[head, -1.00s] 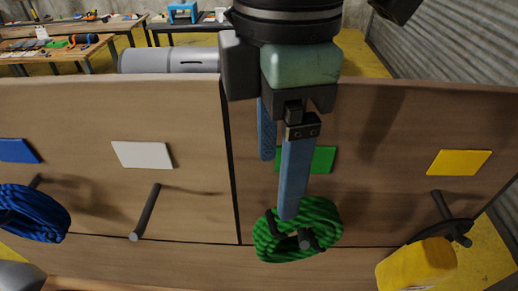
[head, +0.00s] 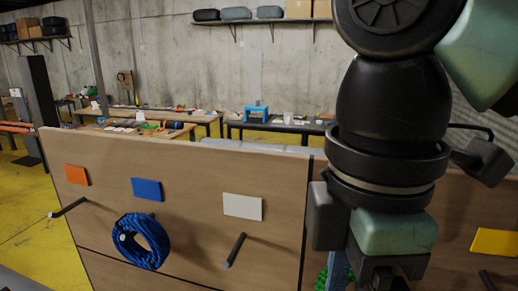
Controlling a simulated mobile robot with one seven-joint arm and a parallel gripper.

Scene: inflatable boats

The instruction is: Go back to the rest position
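My gripper (head: 350,280) shows at the bottom right of the head view, below my arm. Its fingertips are cut off by the frame's lower edge, so its opening is hidden. A bit of green rope (head: 321,279) shows just left of it, mostly hidden. A blue rope coil (head: 142,241) hangs on a peg of the wooden board (head: 200,180), under a blue label (head: 146,189).
Bare pegs stick out under the orange label (head: 76,174) and the white label (head: 242,206). A yellow label (head: 495,242) is at the right, above another peg (head: 487,281). Workbenches with tools stand behind the board. Yellow floor (head: 25,215) lies open at the left.

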